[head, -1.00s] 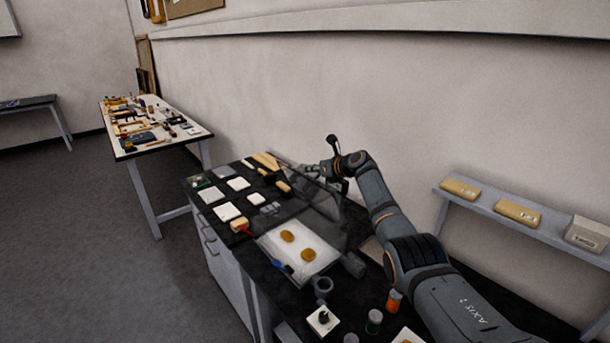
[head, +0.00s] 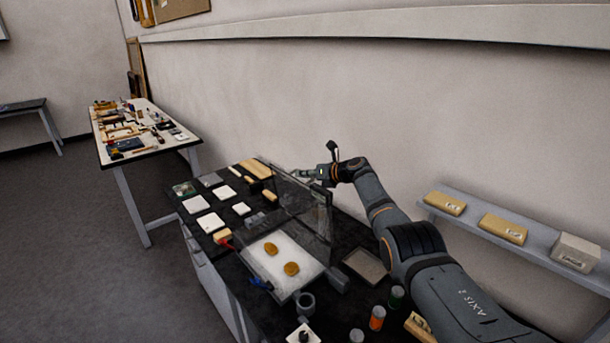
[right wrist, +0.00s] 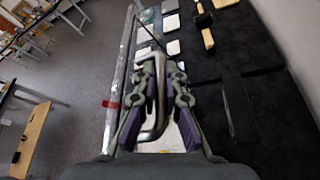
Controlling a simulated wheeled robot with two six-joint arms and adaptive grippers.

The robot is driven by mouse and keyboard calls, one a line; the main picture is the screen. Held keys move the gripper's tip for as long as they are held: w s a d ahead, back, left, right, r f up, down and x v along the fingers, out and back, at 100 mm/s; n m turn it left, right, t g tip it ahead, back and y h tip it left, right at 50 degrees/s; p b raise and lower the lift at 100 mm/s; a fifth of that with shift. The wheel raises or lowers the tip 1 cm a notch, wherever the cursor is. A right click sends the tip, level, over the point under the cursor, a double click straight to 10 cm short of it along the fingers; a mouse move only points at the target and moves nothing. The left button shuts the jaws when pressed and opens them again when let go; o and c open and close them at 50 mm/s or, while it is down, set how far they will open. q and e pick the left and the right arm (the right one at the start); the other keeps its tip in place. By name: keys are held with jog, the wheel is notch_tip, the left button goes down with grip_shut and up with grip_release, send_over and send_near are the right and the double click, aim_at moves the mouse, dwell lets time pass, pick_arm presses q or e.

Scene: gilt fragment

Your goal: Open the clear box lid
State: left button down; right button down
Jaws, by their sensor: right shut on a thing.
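The clear box lid (head: 303,208) stands up steeply, close to upright, along the right side of its box in the head view. The white box base (head: 266,270) lies uncovered with two golden-brown pieces (head: 271,249) on it. My right gripper (head: 315,178) is at the lid's upper far part, reaching from the right. In the right wrist view my right gripper (right wrist: 160,82) is shut on a metal C-shaped handle (right wrist: 158,128); the lid's clear edge (right wrist: 117,92) runs beside it on the left. My left gripper is out of view.
White tiles (head: 210,222) and wooden blocks (head: 256,169) lie on the black table left of and behind the box. Small jars (head: 377,318) stand near the front. A shelf with labelled boxes (head: 502,228) is along the wall at right. A cluttered second table (head: 140,130) stands farther back.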

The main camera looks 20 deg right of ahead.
jog(key=c, duration=1.7)
grip_release()
jog(key=shift+a, duration=0.1)
jog(key=shift+s+d+r, duration=0.25)
jog(key=shift+s+d, duration=0.25)
jog(key=v, duration=1)
jog(key=shift+s, duration=0.25)
jog(key=shift+r, duration=0.1)
jog(key=d+p+v, duration=0.1)
jog(key=p+v, duration=0.3)
jog(key=v, duration=0.8)
jog(key=shift+f+p, duration=0.3)
